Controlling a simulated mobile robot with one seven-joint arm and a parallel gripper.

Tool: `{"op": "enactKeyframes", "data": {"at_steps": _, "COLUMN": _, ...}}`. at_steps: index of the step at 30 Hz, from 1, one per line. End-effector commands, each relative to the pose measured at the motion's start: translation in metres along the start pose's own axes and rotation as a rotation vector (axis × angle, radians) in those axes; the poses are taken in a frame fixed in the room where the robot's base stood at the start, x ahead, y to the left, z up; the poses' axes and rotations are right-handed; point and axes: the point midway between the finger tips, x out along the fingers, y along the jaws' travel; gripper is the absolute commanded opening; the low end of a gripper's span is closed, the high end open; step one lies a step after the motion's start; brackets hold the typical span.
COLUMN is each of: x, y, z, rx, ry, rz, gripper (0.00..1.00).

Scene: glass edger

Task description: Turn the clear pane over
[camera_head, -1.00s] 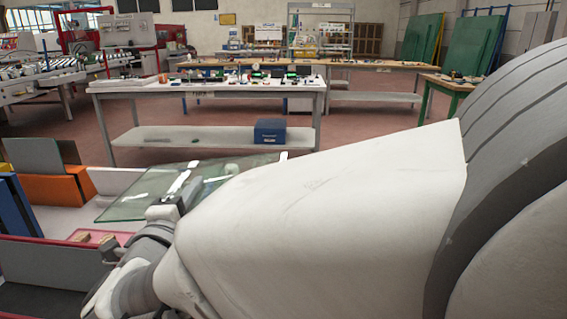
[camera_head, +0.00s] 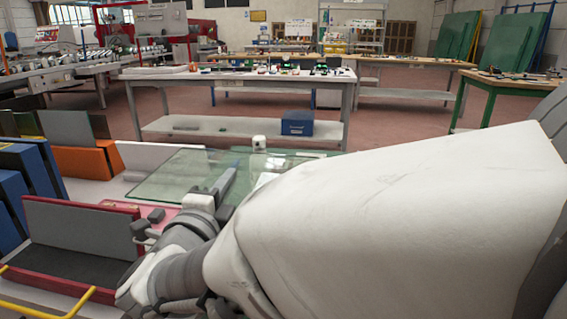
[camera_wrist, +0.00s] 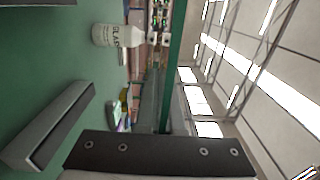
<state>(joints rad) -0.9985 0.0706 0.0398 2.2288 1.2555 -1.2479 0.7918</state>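The clear pane (camera_head: 165,178) is a flat, green-tinted sheet in the head view, lying low at mid-picture. Its right part is hidden behind my forearm. My gripper (camera_head: 222,184) is at the near side of the pane, overlapping it in the picture. In the wrist view, a long dark finger bar with screws crosses the bottom, and a grey and black bar (camera_wrist: 47,127) lies lower left. A green surface fills the left side, and a narrow green strip (camera_wrist: 177,50) runs up the middle. I cannot tell whether the fingers grip the pane.
A white bottle (camera_head: 259,145) stands by the pane; it also shows sideways in the wrist view (camera_wrist: 117,36). Red-edged (camera_head: 80,235), blue (camera_head: 35,170) and orange (camera_head: 85,162) racks stand at left. A workbench (camera_head: 240,75) with a blue box (camera_head: 297,123) stands behind.

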Motion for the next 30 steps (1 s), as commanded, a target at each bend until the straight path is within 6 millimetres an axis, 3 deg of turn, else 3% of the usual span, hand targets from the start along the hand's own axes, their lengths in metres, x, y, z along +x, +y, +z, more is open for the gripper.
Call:
{"op": "enactKeyframes", "data": {"at_steps": 6, "x": -0.004, "y": 0.027, "z": 0.007, "rx": -0.017, "ry": -0.016, "rz": 0.007, "gripper": 0.00}}
{"op": "enactKeyframes", "data": {"at_steps": 30, "x": -0.002, "y": 0.100, "z": 0.003, "rx": -0.012, "ry": -0.008, "rz": 0.004, "gripper": 0.00}}
